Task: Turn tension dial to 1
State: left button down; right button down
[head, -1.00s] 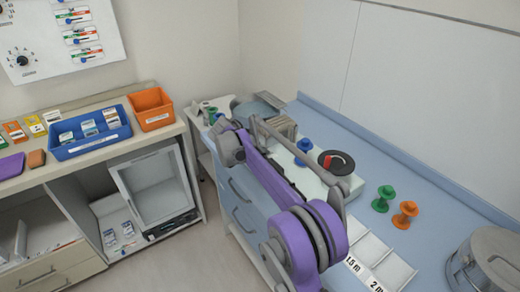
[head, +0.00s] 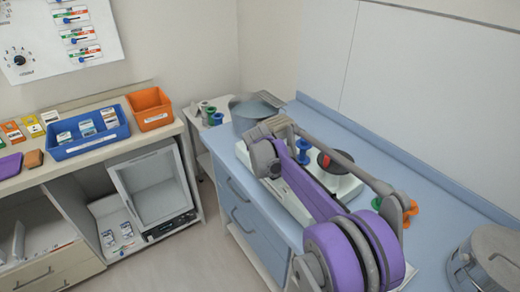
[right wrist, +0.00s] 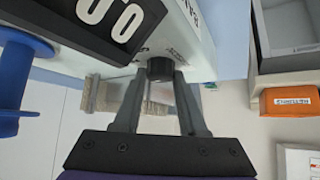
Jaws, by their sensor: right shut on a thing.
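The tension dial (right wrist: 160,68) is a small black knob on the white face of a machine in the right wrist view. My right gripper (right wrist: 160,78) is shut on it, one grey finger on each side. Its pointer and scale cannot be read. The white machine (head: 345,187) stands on the blue counter in the head view, with a black and red disc (head: 335,161) on top. There my purple right arm covers much of it, and the dial is hidden. My left gripper is not in view.
A blue spool (head: 303,152) stands at the machine and also shows in the wrist view (right wrist: 18,85). Orange (head: 411,209) and green spools sit beside my arm. A metal drum (head: 487,258) is at the right. A black panel reading "00" (right wrist: 108,20) is close to the fingers.

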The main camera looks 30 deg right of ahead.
jog(key=shift+s+d+n+t+y, duration=0.15)
jog(key=shift+n+t+y, duration=0.25)
jog(key=shift+n+y, duration=0.65)
jog(key=shift+n+y+p, duration=0.3)
jog(key=shift+n+y, duration=0.25)
jog(key=shift+n, duration=0.5)
jog(key=shift+c, duration=2.3)
grip_release()
jog(key=v, duration=1)
jog(key=shift+s+r, duration=0.15)
jog(key=shift+s, duration=0.25)
